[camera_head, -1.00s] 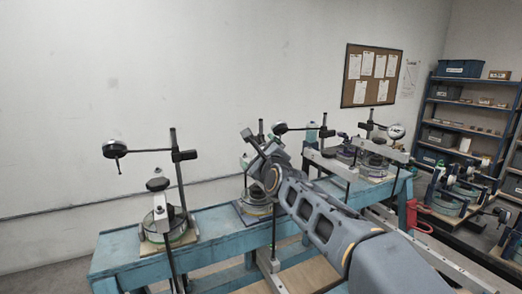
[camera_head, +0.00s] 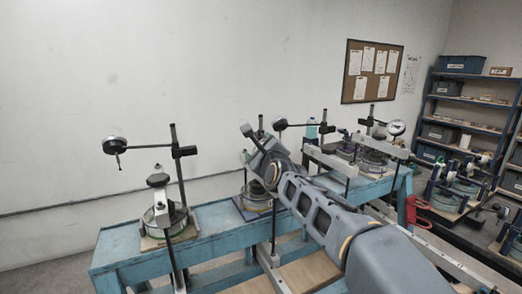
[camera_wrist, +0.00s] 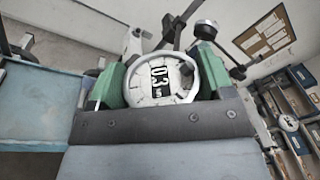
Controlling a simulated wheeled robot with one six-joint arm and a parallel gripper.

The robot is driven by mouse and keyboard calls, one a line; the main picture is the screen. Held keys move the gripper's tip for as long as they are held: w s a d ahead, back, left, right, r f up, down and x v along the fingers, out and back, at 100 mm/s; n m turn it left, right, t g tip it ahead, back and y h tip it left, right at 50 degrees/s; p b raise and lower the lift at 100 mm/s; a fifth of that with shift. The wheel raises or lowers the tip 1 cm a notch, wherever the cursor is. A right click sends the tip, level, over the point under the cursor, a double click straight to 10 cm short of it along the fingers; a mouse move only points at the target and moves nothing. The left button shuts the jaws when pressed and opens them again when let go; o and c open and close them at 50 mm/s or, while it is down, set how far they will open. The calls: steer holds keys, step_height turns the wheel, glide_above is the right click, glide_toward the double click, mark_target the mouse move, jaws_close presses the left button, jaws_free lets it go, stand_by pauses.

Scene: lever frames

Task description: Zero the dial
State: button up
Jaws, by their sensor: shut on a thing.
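The dial (camera_wrist: 160,90) is a pale round disc with a black number plate in the wrist view. The plate reads sideways as what looks like 03 with a small mark beside it. My gripper (camera_wrist: 161,78) has its green-padded fingers on opposite sides of the disc and is shut on it. In the head view my gripper (camera_head: 252,143) is at the middle station on the blue bench, and the arm hides most of the dial there.
The blue bench (camera_head: 215,217) carries a left station (camera_head: 163,217) with a gauge on a post (camera_head: 176,165). Another gauge (camera_head: 397,128) stands at the right end. A shelf rack (camera_head: 465,85) is at the far right. Posts and arms crowd the gripper.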

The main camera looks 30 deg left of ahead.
steer(key=g+b, duration=0.1)
steer(key=b, duration=0.2)
steer(key=shift+f+n, duration=0.3)
steer(key=shift+f, duration=0.05)
steer(key=shift+g+b, duration=0.4)
steer(key=shift+b, duration=0.2)
steer(key=shift+w+r+n+g+p, duration=0.1)
steer(key=shift+r+n+g+p, duration=0.25)
steer(key=shift+n+g, duration=0.45)
steer(key=shift+g, duration=0.3)
steer(key=o, duration=0.9)
steer(key=shift+o, duration=0.2)
steer(key=shift+y, duration=0.3)
steer(key=b+v, duration=0.4)
steer(key=v, duration=1)
